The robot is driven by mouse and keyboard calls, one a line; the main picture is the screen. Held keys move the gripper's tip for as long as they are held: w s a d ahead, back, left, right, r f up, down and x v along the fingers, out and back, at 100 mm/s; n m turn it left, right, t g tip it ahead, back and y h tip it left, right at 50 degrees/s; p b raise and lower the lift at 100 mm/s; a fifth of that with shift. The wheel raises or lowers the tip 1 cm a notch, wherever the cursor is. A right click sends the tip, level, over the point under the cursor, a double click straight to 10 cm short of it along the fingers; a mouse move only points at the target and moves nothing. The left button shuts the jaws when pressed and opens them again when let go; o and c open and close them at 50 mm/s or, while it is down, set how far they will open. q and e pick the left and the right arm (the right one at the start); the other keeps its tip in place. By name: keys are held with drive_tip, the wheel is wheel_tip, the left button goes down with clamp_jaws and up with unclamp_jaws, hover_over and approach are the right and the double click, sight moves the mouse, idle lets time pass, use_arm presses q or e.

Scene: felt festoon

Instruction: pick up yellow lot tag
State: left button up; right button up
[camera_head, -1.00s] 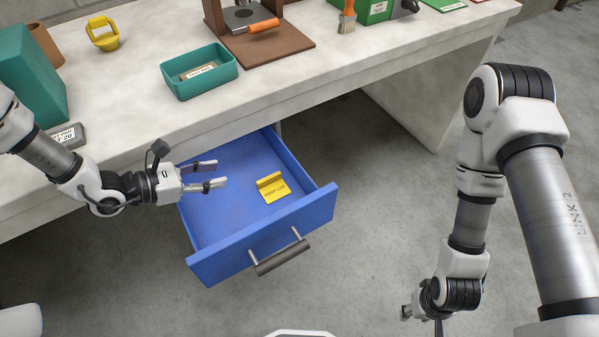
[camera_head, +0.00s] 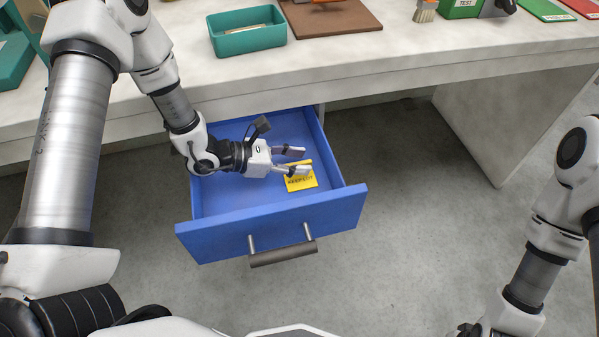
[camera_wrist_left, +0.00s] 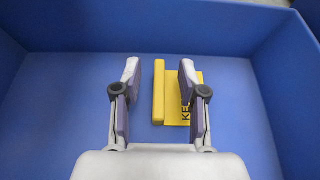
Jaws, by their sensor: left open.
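The yellow lot tag (camera_head: 300,182) lies on the floor of the open blue drawer (camera_head: 225,193), with a flat lettered part and a raised ridge along one side. My left gripper (camera_head: 297,161) is open over the drawer, at the tag, and its fingers hide part of it. In the left wrist view, the ridge of the tag (camera_wrist_left: 158,92) shows between the two open fingers (camera_wrist_left: 158,75), clear of both. The right finger overlaps the lettered part. I cannot tell the exact height of the fingers above it. My right arm is at the right; its gripper is out of the picture.
The drawer's walls surround the tag, with a dark handle (camera_head: 283,253) on its front. The white bench (camera_head: 380,60) overhangs behind. On it stand a teal tray (camera_head: 247,40), a brown board (camera_head: 335,18) and a brush (camera_head: 426,10). The rest of the drawer floor is bare.

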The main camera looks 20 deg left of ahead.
sight(307, 161)
use_arm(q)
drive_tip(key=x, duration=0.3)
clamp_jaws()
